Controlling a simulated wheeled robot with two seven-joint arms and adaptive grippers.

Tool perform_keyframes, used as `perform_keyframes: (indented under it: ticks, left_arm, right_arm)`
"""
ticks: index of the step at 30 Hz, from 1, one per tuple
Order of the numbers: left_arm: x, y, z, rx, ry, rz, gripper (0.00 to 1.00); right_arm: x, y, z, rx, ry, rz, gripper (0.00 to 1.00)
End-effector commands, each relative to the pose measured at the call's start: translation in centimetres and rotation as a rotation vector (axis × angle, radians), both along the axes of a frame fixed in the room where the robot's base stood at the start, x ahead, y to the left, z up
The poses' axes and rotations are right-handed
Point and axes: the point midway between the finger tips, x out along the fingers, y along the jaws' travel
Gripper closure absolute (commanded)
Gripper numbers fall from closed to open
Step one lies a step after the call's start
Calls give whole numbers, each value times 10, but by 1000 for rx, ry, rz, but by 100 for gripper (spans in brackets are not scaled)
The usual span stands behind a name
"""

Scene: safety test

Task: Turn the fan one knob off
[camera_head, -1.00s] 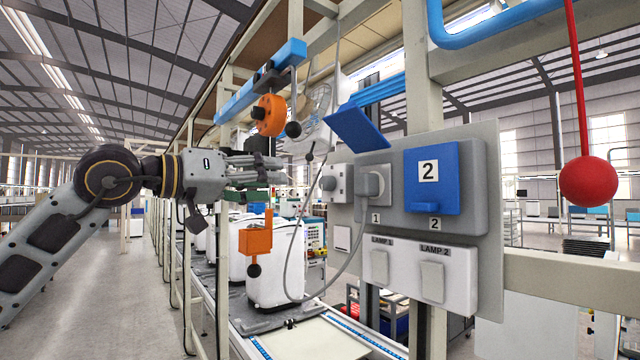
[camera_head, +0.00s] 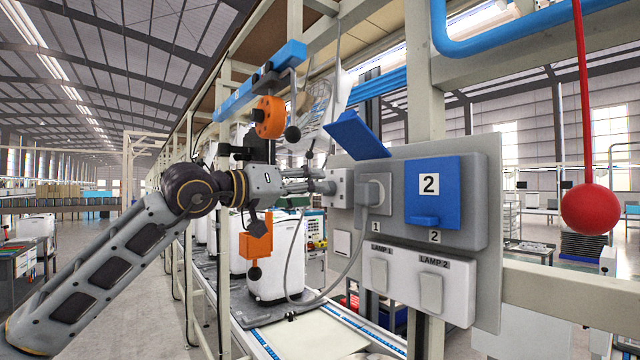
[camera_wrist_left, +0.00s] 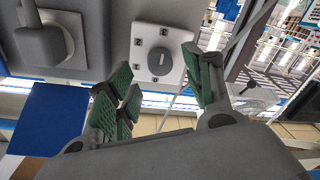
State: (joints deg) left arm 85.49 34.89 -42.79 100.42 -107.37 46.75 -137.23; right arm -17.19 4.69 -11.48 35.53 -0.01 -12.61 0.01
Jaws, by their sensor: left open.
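The knob plate (camera_head: 342,202) is a small white box at the left end of the grey panel. In the head view the knob is largely hidden behind my fingers. My left gripper (camera_head: 318,180) points right at the plate, its fingertips close to it. In the left wrist view my left gripper (camera_wrist_left: 160,85) has its green-padded fingers spread apart, below the knob in the picture; contact cannot be told. My right gripper is not in view.
Beside the knob are a plugged socket (camera_head: 377,193) with a hanging cable, a raised blue cover (camera_head: 357,134), a closed blue cover (camera_head: 447,190) marked 2, and lamp switches (camera_head: 431,292). An orange part (camera_head: 269,117) hangs above my gripper; a red ball (camera_head: 590,209) hangs right.

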Motion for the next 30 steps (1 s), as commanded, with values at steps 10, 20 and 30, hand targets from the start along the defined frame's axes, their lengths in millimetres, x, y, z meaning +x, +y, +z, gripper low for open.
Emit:
perform_keyframes:
  ticks: [10,20,30]
  left_arm:
    - [20,-24,1,-1,1,0,48]
    - [24,-28,0,0,0,1,48]
    - [24,-28,0,0,0,1,76]
  right_arm:
    - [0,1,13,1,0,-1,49]
    - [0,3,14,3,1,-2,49]
    - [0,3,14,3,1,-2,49]
